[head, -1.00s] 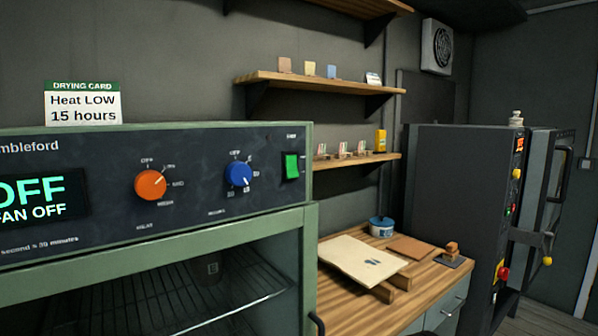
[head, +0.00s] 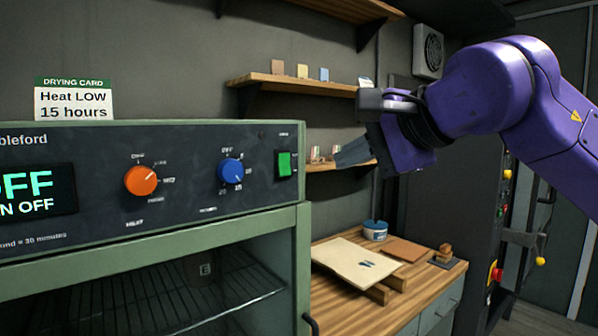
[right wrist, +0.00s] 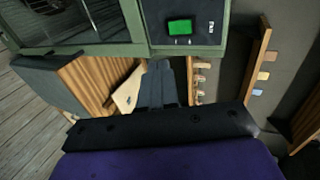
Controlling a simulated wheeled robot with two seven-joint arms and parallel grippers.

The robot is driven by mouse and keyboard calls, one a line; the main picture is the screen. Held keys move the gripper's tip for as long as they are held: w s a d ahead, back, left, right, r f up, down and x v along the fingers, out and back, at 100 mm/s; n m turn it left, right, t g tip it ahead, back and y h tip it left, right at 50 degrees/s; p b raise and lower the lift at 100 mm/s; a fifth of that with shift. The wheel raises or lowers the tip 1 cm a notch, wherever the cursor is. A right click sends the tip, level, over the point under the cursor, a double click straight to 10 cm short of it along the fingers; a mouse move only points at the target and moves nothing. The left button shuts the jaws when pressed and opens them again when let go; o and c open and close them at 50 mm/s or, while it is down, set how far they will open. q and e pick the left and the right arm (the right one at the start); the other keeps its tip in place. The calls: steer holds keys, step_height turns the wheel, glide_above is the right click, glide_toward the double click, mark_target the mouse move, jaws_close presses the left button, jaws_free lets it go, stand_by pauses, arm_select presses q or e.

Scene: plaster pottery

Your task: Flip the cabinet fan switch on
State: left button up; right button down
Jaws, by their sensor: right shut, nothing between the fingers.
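The drying cabinet's fan switch is a green rocker (head: 284,163) at the right end of the dark control panel (head: 110,160). It also shows in the right wrist view (right wrist: 180,27), lit green, upper right of the fingers. The display (head: 35,192) reads OFF and FAN OFF, partly cut at the left edge. My right gripper (head: 340,155) is shut and empty, to the right of the switch and apart from it, with its fingers pointing left. Its closed fingers show in the right wrist view (right wrist: 160,70). My left gripper is not in view.
An orange knob (head: 140,181) and a blue knob (head: 230,171) sit left of the switch. Behind my right gripper are wall shelves (head: 290,84) with small tiles. A wooden worktop (head: 330,285) with a slab and blue tub stands right of the cabinet.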

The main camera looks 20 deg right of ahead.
steer(key=r, duration=0.1)
steer(key=p, duration=0.4)
glide_toward(286, 174)
steer(key=x, duration=0.6)
steer(key=shift+w+f, duration=0.25)
